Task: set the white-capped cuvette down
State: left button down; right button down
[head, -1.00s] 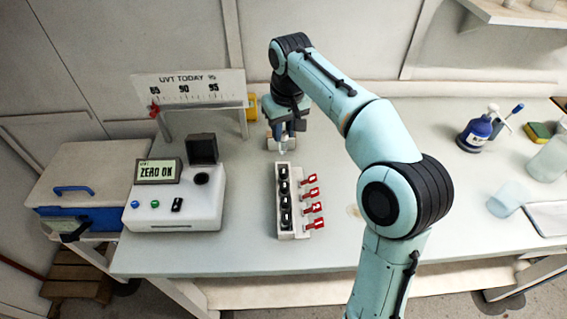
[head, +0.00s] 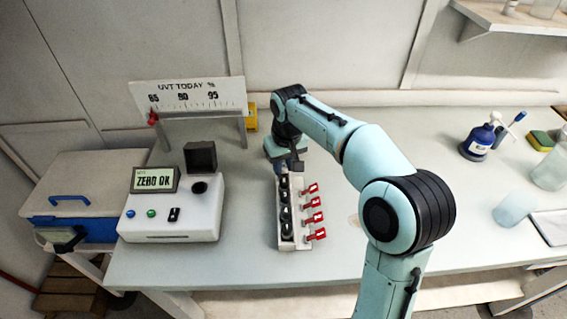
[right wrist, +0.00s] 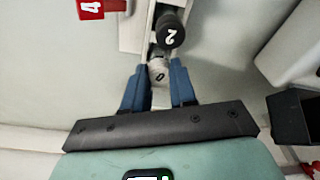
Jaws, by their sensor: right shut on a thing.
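The white-capped cuvette (right wrist: 158,70), its cap marked 0, is between the blue fingers of my right gripper (right wrist: 160,88) in the right wrist view. My right gripper (head: 284,166) is shut on it at the far end of the white rack (head: 305,240) in the head view. The cuvette's lower part is hidden, so I cannot tell whether it is in a slot or above it. A black-capped cuvette marked 2 (right wrist: 171,30) stands close by in the rack.
Red tags (head: 313,217) stick out along the rack's right side. The white meter (head: 175,212), reading ZERO OK, stands left of the rack, with a blue cooler (head: 75,228) farther left.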

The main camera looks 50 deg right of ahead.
jog(key=c, duration=0.9)
grip_release()
jog(key=shift+f, duration=0.15)
notch_tip(320, 180, up, 12)
jog(key=s+p, duration=0.1)
jog(key=p, duration=0.1)
jog(key=shift+s+a+p, duration=0.35)
jog(key=shift+a+p, duration=0.05)
jog(key=shift+r, duration=0.2)
